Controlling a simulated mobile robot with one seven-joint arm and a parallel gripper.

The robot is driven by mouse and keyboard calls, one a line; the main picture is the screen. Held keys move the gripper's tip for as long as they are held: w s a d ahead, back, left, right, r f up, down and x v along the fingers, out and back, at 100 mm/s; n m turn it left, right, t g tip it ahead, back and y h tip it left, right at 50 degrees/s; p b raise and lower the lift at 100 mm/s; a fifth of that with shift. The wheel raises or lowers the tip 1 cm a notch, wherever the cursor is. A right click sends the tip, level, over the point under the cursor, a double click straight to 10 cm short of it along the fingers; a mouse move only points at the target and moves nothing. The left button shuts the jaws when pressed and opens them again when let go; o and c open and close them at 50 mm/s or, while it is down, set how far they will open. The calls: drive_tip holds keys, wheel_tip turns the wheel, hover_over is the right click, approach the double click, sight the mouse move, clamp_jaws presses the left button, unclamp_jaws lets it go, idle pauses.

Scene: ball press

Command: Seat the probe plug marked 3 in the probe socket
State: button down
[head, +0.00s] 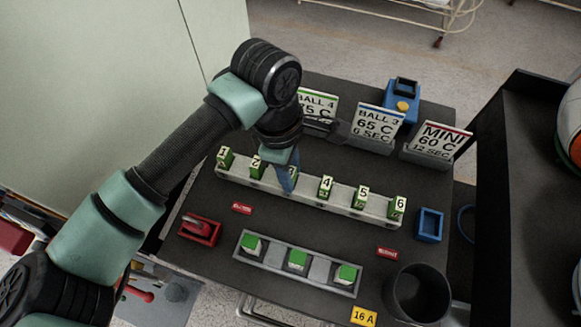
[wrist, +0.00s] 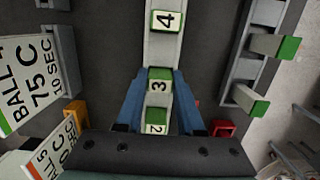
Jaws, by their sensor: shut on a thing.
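The green-and-white plug marked 3 (head: 291,172) stands in the long pale rack (head: 238,178), between plugs 2 (head: 256,164) and 4 (head: 325,186). My gripper (head: 288,178) points down over it and hides most of it in the head view. In the wrist view, the blue fingers are shut on either side of plug 3 (wrist: 159,83), its number facing the camera. It is in line with its neighbours; whether it is lifted at all I cannot tell. A small open blue holder (head: 429,225) is right of the rack; I cannot tell whether it is the probe socket.
Plugs 1 (head: 225,155), 5 (head: 361,197) and 6 (head: 397,207) stand in the same rack. A grey tray (head: 275,270) with three green-topped blocks lies in front. A red holder (head: 200,230), dark cup (head: 418,293), blue box (head: 402,98) and upright label cards (head: 376,126) stand around.

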drive_tip(key=c, duration=0.5)
unclamp_jaws()
drive_tip(key=shift+f, duration=0.1)
drive_tip(key=r, duration=0.4)
drive_tip(key=a+r, duration=0.1)
drive_tip(key=r, duration=0.7)
drive_tip(key=shift+w+a+r, duration=0.15)
drive_tip(key=shift+w+a, duration=0.05)
drive_tip(key=shift+w, duration=0.05)
